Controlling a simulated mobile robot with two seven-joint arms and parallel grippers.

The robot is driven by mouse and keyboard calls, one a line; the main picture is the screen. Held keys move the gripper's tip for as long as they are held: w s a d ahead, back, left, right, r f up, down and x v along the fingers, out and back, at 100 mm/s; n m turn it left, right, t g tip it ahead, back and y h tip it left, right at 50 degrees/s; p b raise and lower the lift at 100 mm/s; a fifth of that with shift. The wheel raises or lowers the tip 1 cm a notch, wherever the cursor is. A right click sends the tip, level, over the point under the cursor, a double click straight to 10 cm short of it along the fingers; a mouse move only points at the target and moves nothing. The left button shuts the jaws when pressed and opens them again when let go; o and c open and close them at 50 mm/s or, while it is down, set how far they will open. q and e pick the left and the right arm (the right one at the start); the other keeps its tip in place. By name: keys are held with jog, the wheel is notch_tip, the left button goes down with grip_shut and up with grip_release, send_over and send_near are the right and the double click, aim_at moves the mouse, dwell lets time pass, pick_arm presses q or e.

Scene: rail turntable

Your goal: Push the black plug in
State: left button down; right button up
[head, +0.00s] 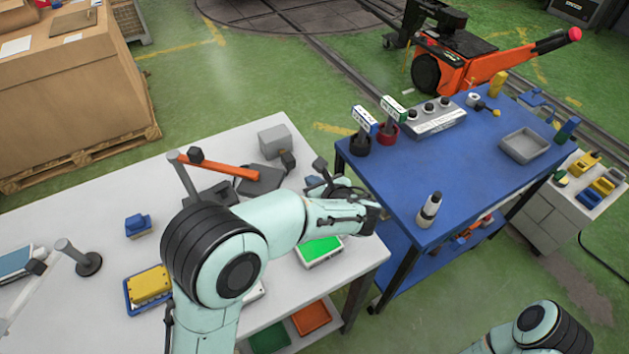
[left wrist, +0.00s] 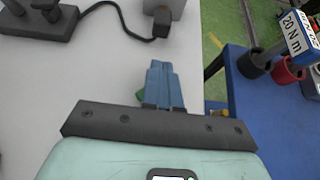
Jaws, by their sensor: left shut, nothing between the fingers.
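The black plug (head: 288,160) is at the near side of a grey box (head: 273,140) on the white table. In the left wrist view the plug (left wrist: 161,22) sits close against the grey box (left wrist: 166,5), with its cable running left. Whether it is fully seated cannot be told. My left gripper (head: 319,165) is above the table, to the right of the plug. In the left wrist view its fingers (left wrist: 161,70) are together, empty, pointing at the plug with a gap between. My right gripper is out of view.
A black base with an orange lever (head: 232,170) stands left of the plug. A green-topped case (head: 320,248) lies near the table's front edge. The blue table (head: 400,195) on the right carries torque tools, a knob panel (head: 432,120) and a bottle (head: 429,210).

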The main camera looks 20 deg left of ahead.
aim_at(287, 155)
pick_arm(q)
jog(key=x, duration=0.6)
jog(key=shift+w+a+f+p, duration=0.1)
jog(key=shift+w+a+p, duration=0.45)
jog(key=shift+w+a, duration=0.95)
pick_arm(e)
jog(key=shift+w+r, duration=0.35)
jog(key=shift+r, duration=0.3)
pick_arm(q)
jog(key=shift+s, duration=0.1)
jog(key=shift+a, duration=0.1)
jog(key=w+a+p, duration=0.1)
jog(key=w+a, duration=0.1)
jog(key=a, duration=0.1)
jog(key=shift+w, duration=0.4)
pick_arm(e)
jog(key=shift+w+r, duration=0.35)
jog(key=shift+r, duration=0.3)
pick_arm(q)
jog(key=shift+s+d, duration=0.1)
